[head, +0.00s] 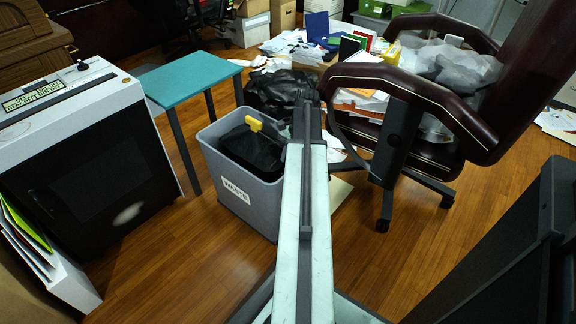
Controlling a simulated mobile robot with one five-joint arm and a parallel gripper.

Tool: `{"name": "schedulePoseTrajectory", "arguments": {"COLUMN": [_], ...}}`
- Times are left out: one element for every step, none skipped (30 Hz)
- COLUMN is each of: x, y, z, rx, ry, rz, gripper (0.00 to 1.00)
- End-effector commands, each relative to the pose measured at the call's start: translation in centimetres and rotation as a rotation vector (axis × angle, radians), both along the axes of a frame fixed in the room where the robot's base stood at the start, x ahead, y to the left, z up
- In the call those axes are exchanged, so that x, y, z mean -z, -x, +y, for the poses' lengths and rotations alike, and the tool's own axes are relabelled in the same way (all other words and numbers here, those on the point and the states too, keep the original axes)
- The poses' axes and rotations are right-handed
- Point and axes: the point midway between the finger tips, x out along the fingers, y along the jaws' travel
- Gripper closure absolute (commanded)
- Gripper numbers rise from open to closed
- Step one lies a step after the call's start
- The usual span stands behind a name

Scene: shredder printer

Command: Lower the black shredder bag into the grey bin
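The grey bin (226,178), with a white label reading WASTE, stands upright on the wooden floor left of my arm. A black bag (247,150) with a yellow piece (254,123) at its top is within the bin's opening. How deep the bag sits is not clear. Another black, crumpled bag-like heap (279,90) lies just behind the bin. My arm reaches forward along the bin's right side. My gripper (303,112) is at its far end, close to the bin's right rim and the yellow piece. Its fingers are not clear, so its grip cannot be told.
A teal-topped table (190,76) stands behind left of the bin. A white and black machine (85,150) is at left. A dark office chair (400,135) bearing clear bags stands at right. Papers (296,47) litter the floor behind. Floor in front of the bin is clear.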

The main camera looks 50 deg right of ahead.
Motion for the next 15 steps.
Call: {"name": "schedulePoseTrajectory", "arguments": {"x": [0.2,0.3,0.4,0.5,0.5,0.6,0.7,0.8,0.9,1.0,1.0,1.1,1.2,1.3,1.1], "y": [0.0,0.0,0.0,0.0,0.0,0.0,0.0,0.0,0.0,0.0,0.0,0.0,0.0,0.0,0.0], "z": [0.0,0.0,0.0,0.0,0.0,0.0,0.0,0.0,0.0,0.0,0.0,0.0,0.0,0.0,0.0], "rx": [-0.001,-0.001,-0.001,-0.001,-0.001,-0.001,-0.001,-0.001,-0.001,-0.001,-0.001,-0.001,-0.001,-0.001,-0.001], "ry": [-0.001,-0.001,-0.001,-0.001,-0.001,-0.001,-0.001,-0.001,-0.001,-0.001,-0.001,-0.001,-0.001,-0.001,-0.001], "rz": [-0.001,-0.001,-0.001,-0.001,-0.001,-0.001,-0.001,-0.001,-0.001,-0.001,-0.001,-0.001,-0.001,-0.001,-0.001], "gripper": [1.0,1.0,1.0,1.0,1.0,1.0,1.0,1.0,1.0,1.0,1.0,1.0,1.0,1.0,0.68]}}
